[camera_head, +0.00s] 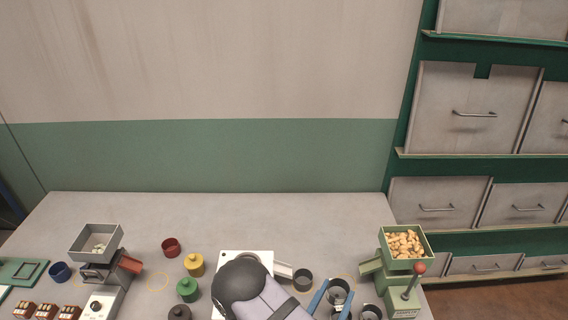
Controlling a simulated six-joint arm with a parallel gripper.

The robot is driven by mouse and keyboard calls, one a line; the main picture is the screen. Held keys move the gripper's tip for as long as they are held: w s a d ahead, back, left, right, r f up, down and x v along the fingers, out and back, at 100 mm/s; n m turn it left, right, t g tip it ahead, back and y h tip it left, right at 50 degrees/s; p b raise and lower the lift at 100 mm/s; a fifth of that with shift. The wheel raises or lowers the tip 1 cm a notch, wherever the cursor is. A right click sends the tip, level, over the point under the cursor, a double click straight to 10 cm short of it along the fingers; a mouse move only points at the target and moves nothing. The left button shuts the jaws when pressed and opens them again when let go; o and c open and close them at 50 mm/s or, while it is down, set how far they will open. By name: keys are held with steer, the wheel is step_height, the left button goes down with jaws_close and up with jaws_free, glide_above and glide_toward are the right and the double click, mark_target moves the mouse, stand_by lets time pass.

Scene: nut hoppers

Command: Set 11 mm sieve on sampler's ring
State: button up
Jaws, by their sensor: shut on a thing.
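My gripper (332,299) is at the bottom centre-right, its blue fingers on either side of a dark round cup-like piece (339,290), shut on it. I cannot read any size on this piece, so I cannot tell whether it is the 11 mm sieve. Similar dark round pieces stand close by: one to the left (303,280) and one to the right (370,312). A green machine with a hopper of nuts (404,246) and a red-knobbed lever (415,278) stands to the right. Which part is the sampler's ring is unclear. My arm hides part of the table.
A white-topped unit (232,259) with a spout is partly behind my arm. Yellow (194,265), green (187,290) and black (179,313) lidded pieces stand left of it. A red cup (171,247) and another hopper (95,242) are farther left. The table's back strip (290,212) is clear.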

mark_target(327, 295)
steer(key=shift+w+d+f, duration=0.1)
steer(key=shift+d+f, duration=0.15)
steer(key=shift+d, duration=0.55)
steer(key=shift+a+r, duration=0.15)
steer(key=shift+a, duration=0.4)
steer(key=shift+m+g+h, duration=0.4)
steer(key=shift+h, duration=0.1)
steer(key=s+a, duration=0.1)
steer(key=s+a+f, duration=0.1)
steer(key=a, duration=0.1)
steer(key=s+a, duration=0.1)
steer(key=a, duration=0.1)
steer(key=shift+s+a+f, duration=0.15)
steer(key=shift+s+a, duration=0.05)
step_height(327, 295, down, 5)
steer(key=b, duration=0.4)
